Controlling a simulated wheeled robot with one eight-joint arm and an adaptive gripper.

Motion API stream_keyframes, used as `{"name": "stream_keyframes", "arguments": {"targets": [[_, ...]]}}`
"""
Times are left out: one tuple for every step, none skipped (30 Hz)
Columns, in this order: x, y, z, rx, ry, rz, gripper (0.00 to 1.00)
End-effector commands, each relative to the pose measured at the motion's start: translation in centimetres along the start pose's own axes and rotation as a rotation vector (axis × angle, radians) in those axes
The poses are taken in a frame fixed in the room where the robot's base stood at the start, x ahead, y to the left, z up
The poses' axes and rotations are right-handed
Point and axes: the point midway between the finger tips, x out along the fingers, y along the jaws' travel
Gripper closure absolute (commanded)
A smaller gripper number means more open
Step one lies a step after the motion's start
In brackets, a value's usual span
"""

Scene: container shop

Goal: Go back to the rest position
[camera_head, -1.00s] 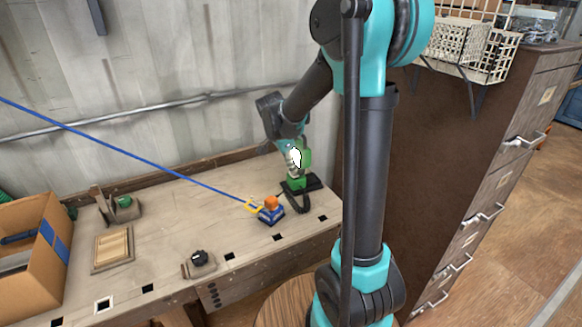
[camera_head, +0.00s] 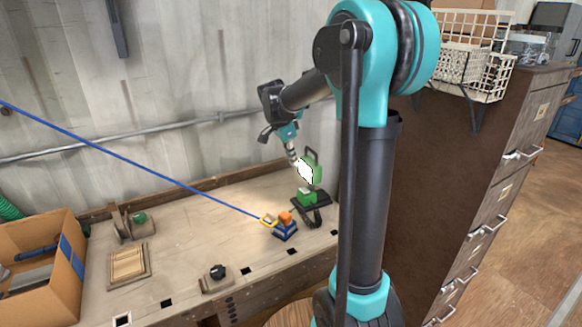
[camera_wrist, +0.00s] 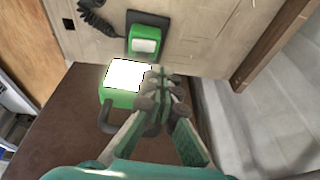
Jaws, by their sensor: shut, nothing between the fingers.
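My gripper (camera_head: 293,158) hangs at the end of my arm over the right end of the workbench. It is shut and empty. In the wrist view its fingers (camera_wrist: 157,84) are together, overlapping the right edge of a green device with a bright white face. That device (camera_head: 314,170) is just right of and below my gripper in the head view; it also shows in the wrist view (camera_wrist: 118,97). I cannot tell whether the fingers touch it. Below it, a smaller green block (camera_head: 307,197) sits on a black base with a dark coiled cord.
The workbench (camera_head: 190,235) holds an orange and blue item (camera_head: 285,228), a wooden block tray (camera_head: 128,263), a black knob (camera_head: 217,271) and a cardboard box (camera_head: 62,300). A blue line crosses above the bench. A brown cabinet (camera_head: 440,170) stands close on the right.

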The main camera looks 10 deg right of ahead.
Motion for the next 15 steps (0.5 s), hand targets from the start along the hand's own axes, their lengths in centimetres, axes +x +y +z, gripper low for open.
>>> {"name": "stream_keyframes", "arguments": {"targets": [[0.0, 0.0, 0.0, 0.000, 0.000, 0.000, 1.00], [0.0, 0.0, 0.0, 0.000, 0.000, 0.000, 1.00], [0.0, 0.0, 0.0, 0.000, 0.000, 0.000, 1.00], [0.0, 0.0, 0.0, 0.000, 0.000, 0.000, 1.00], [0.0, 0.0, 0.0, 0.000, 0.000, 0.000, 1.00], [0.0, 0.0, 0.0, 0.000, 0.000, 0.000, 1.00], [0.0, 0.0, 0.0, 0.000, 0.000, 0.000, 1.00], [0.0, 0.1, 0.0, -0.002, -0.001, -0.001, 1.00], [0.1, 0.3, 0.0, -0.011, -0.002, -0.003, 1.00], [0.2, 0.6, 0.1, -0.024, -0.005, -0.006, 1.00], [0.4, 1.0, 0.2, -0.042, -0.009, -0.010, 1.00], [0.7, 1.9, 0.3, -0.078, -0.015, -0.018, 1.00], [0.9, 2.6, 0.5, -0.114, -0.021, -0.026, 1.00], [1.3, 3.6, 0.7, -0.157, -0.027, -0.036, 1.00], [1.8, 5.0, 1.1, -0.223, -0.037, -0.054, 1.00]]}}
